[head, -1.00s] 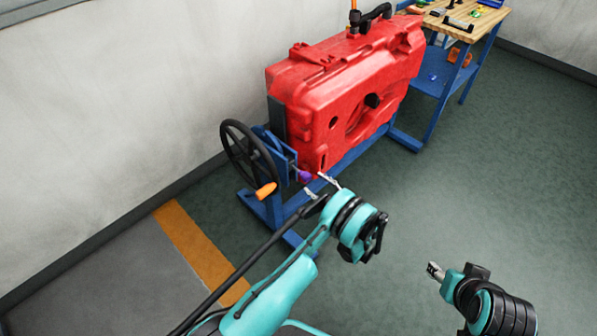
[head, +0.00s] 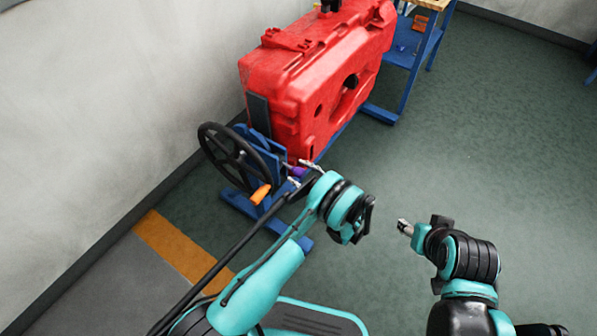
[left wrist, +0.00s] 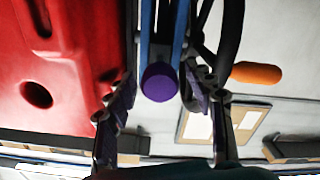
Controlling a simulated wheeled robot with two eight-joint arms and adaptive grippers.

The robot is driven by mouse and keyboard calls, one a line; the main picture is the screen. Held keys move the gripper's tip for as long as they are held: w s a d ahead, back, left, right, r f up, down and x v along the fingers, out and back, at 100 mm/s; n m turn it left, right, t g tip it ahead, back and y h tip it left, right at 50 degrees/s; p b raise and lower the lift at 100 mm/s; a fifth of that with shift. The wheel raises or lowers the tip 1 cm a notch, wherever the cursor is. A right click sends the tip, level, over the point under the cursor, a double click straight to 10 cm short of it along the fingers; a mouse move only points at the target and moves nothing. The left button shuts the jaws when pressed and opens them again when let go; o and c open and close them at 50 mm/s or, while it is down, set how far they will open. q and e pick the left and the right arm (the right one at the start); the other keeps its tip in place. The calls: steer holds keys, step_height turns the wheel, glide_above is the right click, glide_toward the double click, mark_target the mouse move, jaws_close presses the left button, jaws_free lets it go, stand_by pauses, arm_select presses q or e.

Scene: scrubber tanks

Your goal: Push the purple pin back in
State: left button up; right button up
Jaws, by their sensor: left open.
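The purple pin (head: 298,171) is on the blue stand, low beside the black handwheel. In the left wrist view its round purple end (left wrist: 160,83) faces me. My left gripper (head: 303,174) is at the pin in the head view. In the left wrist view my left gripper (left wrist: 160,97) is open, with one finger on each side of the purple end and gaps between. I cannot tell how deep the pin sits. My right gripper (head: 404,227) is out over the floor at the right, away from the pin; its jaws are too small to read.
The black handwheel (head: 206,136) with an orange handle (head: 260,194) is just left of the pin. The red tank (head: 285,85) stands on the blue frame (head: 240,206) behind it. A blue workbench (head: 425,62) is at the back. The green floor at right is clear.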

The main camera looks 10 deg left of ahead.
mark_target(290, 166)
arm_select(q)
jaws_close()
steer(key=shift+x, duration=2.25)
steer(key=shift+c, duration=1.6)
jaws_free()
steer(key=o, duration=0.3)
steer(key=shift+a, duration=0.1)
steer(key=v, duration=0.7)
steer(key=shift+d, duration=0.35)
steer(key=shift+r, duration=0.1)
